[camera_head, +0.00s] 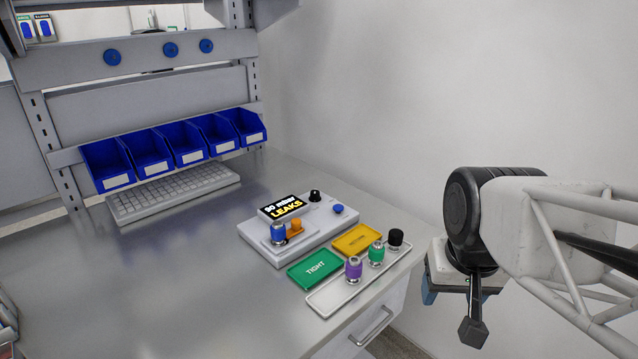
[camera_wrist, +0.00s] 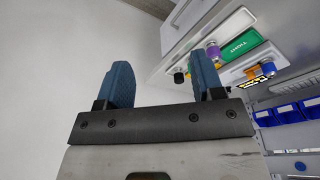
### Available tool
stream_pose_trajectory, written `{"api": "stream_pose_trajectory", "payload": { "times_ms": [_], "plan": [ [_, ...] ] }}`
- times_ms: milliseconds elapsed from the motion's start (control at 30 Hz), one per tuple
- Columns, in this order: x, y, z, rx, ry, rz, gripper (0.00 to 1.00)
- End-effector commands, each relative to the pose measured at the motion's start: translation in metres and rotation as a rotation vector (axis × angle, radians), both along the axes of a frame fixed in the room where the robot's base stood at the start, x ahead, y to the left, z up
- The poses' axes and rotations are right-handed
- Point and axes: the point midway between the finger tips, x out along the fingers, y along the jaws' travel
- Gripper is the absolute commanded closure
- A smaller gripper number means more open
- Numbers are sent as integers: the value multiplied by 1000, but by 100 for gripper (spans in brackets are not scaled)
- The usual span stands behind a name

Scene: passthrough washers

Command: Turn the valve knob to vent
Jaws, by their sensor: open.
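The valve knob looks to be the small black knob (camera_head: 315,196) on top of the light grey test unit (camera_head: 330,221), behind the display (camera_head: 285,206) that reads "90 mbar LEAKS". I cannot read any vent mark beside it. A blue-topped fitting (camera_head: 278,234) and an orange part (camera_head: 296,227) stand at the unit's front. My gripper (camera_wrist: 165,82) is open and empty, with its two blue fingers apart. It is off the table's right side, well away from the knob.
A white tray (camera_head: 322,303) at the right edge holds purple (camera_head: 353,268), green (camera_head: 376,252) and black (camera_head: 395,238) fittings. Green "TIGHT" (camera_head: 315,270) and yellow (camera_head: 357,240) plates lie beside it. A keyboard (camera_head: 175,192) and blue bins (camera_head: 185,143) stand at the back left. The table's left part is clear.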

Motion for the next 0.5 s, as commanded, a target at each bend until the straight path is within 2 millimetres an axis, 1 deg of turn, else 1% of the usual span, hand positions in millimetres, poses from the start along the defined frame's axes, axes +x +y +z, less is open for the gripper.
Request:
{"api": "stream_pose_trajectory", "payload": {
  "times_ms": [33, 233, 500],
  "plan": [
    [10, 2, 3, 3, 6, -8, 39],
    [53, 9, 19, 18, 20, -60, 39],
    [114, 22, 34, 36, 43, -131, 39]
  ]
}}
